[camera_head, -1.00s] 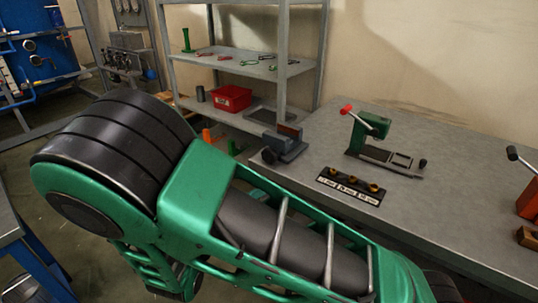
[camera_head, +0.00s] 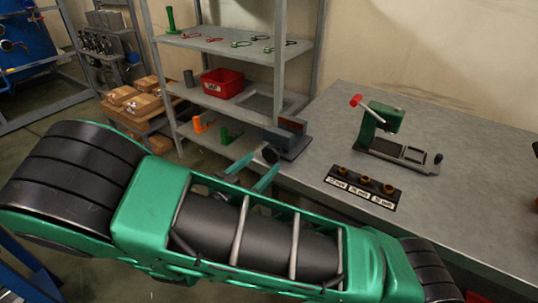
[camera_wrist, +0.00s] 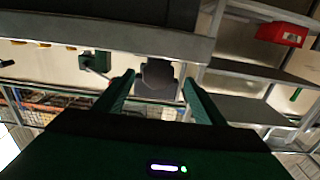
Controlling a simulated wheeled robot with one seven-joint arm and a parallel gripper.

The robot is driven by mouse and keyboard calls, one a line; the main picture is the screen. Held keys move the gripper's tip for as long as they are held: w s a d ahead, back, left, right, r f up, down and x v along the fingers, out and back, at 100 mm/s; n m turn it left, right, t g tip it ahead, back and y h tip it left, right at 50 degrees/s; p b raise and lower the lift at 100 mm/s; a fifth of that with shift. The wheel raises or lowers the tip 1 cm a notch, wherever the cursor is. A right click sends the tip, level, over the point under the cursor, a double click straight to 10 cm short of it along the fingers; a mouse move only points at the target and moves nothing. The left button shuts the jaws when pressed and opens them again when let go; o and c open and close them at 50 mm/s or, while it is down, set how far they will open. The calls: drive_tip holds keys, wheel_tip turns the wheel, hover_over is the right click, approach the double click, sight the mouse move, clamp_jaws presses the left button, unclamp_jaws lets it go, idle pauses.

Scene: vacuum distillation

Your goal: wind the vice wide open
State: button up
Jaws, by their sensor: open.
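The vice (camera_head: 287,137) is a blue-grey block with a brownish jaw face, fixed at the left edge of the grey workbench. Its dark round handle end (camera_head: 270,154) faces my side. My gripper (camera_head: 262,166) has green fingers and is open, with its tips just in front of that end. In the wrist view my gripper (camera_wrist: 158,78) has its fingers spread either side of a dark rounded part of the vice (camera_wrist: 157,72). I see no clear contact. My arm hides what is below, and the vice's jaw gap is hard to make out.
On the workbench (camera_head: 460,185) stand a green press with a red handle (camera_head: 380,125) and a black label strip with small brass pieces (camera_head: 364,186). A grey shelf rack (camera_head: 225,50) with a red bin (camera_head: 222,82) stands behind left, close to the vice.

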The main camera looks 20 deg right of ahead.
sight(269, 157)
drive_tip(key=x, duration=0.6)
drive_tip(key=c, duration=1)
